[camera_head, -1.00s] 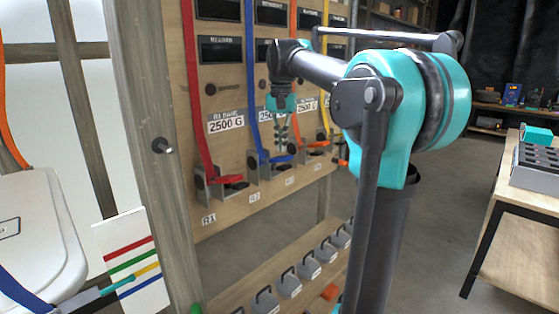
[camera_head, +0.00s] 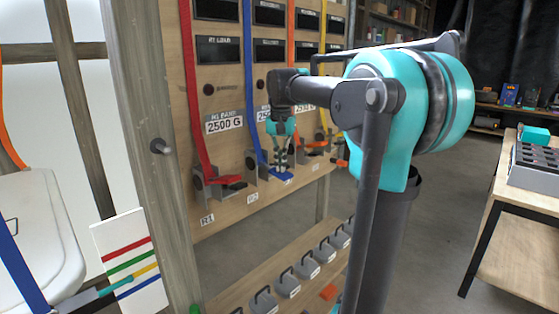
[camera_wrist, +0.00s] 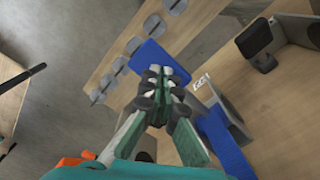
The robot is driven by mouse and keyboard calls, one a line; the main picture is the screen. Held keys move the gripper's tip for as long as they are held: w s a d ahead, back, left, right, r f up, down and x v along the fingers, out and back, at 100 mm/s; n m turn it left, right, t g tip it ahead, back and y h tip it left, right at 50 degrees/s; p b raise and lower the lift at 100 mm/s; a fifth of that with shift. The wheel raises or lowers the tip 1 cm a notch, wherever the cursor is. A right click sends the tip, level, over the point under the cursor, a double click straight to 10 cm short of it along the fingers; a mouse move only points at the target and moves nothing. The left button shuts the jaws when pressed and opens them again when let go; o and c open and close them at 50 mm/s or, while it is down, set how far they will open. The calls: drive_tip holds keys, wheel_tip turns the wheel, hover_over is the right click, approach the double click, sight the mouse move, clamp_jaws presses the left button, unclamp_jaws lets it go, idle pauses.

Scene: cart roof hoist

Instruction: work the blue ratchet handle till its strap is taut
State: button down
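The blue ratchet handle (camera_head: 282,181) sticks out from the second bracket of the upright board, under its blue strap (camera_head: 250,85). In the wrist view the handle (camera_wrist: 155,58) is a blue plate just beyond the fingertips, and the strap (camera_wrist: 222,142) runs down at the right. My gripper (camera_head: 281,168) points down at the handle from above. In the wrist view my gripper (camera_wrist: 165,76) has its fingertips drawn together, over the near edge of the handle. Whether they touch it is hard to tell. Whether the strap is taut is not clear.
The red ratchet (camera_head: 230,182) sits to the left and the orange ratchet (camera_head: 315,149) to the right, close to my gripper. Grey weights (camera_head: 288,285) stand on a low shelf below. A wooden post (camera_head: 150,145) stands left. The floor at right is open before a table (camera_head: 520,210).

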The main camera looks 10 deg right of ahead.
drive_tip(key=shift+f, duration=0.85)
drive_tip(key=shift+w+a+r, duration=0.1)
drive_tip(key=shift+w+r, duration=0.05)
drive_tip(key=shift+r, duration=1.95)
drive_tip(key=shift+w+a+r, duration=0.1)
drive_tip(key=shift+r, duration=2)
drive_tip(key=shift+s, duration=0.1)
